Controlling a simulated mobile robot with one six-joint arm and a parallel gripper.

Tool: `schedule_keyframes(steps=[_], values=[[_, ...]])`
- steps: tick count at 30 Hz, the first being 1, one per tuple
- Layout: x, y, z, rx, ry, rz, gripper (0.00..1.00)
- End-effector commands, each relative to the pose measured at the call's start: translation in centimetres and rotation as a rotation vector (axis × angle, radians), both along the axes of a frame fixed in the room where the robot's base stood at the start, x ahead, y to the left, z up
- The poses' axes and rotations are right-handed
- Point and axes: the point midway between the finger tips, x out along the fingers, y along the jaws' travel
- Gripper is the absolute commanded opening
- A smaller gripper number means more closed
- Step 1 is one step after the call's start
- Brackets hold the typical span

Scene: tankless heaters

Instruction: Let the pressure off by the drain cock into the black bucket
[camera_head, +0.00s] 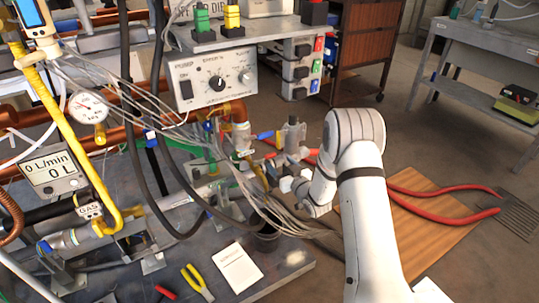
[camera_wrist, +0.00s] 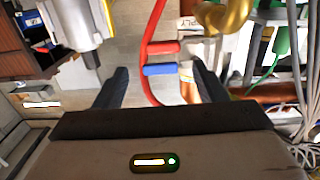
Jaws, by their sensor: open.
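My gripper (camera_wrist: 159,72) is open, its two dark fingers apart with nothing held between them. In the wrist view a red lever (camera_wrist: 161,47) and a blue lever (camera_wrist: 160,70) appear between the fingertips, beyond or level with them; contact cannot be made out. In the head view my gripper (camera_head: 264,174) is beside the pipework, partly hidden by grey cables. A blue lever (camera_head: 263,135) shows above it. Which lever belongs to the drain cock I cannot tell. A dark round vessel, apparently the black bucket (camera_head: 267,241), stands below, partly covered by cables.
Grey cables (camera_head: 262,205) hang close around my gripper. A control box (camera_head: 212,80) stands behind. A red hose (camera_head: 440,190) loops over a brown board (camera_head: 425,235) at right. Yellow pliers (camera_head: 197,283) and a white sheet (camera_head: 237,268) lie on the bench.

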Motion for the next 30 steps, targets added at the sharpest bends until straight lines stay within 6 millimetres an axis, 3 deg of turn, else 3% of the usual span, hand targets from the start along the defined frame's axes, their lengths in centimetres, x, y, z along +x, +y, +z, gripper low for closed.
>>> schedule_keyframes(steps=[5,18,29,30], values=[[0.7,1.0,-0.5,0.021,-0.023,0.018,0.65],[5.8,4.5,-0.5,0.021,-0.022,0.017,0.65],[6.3,4.8,-0.3,0.019,-0.020,0.016,0.65],[6.3,4.8,-0.3,0.020,-0.020,0.017,0.61]])
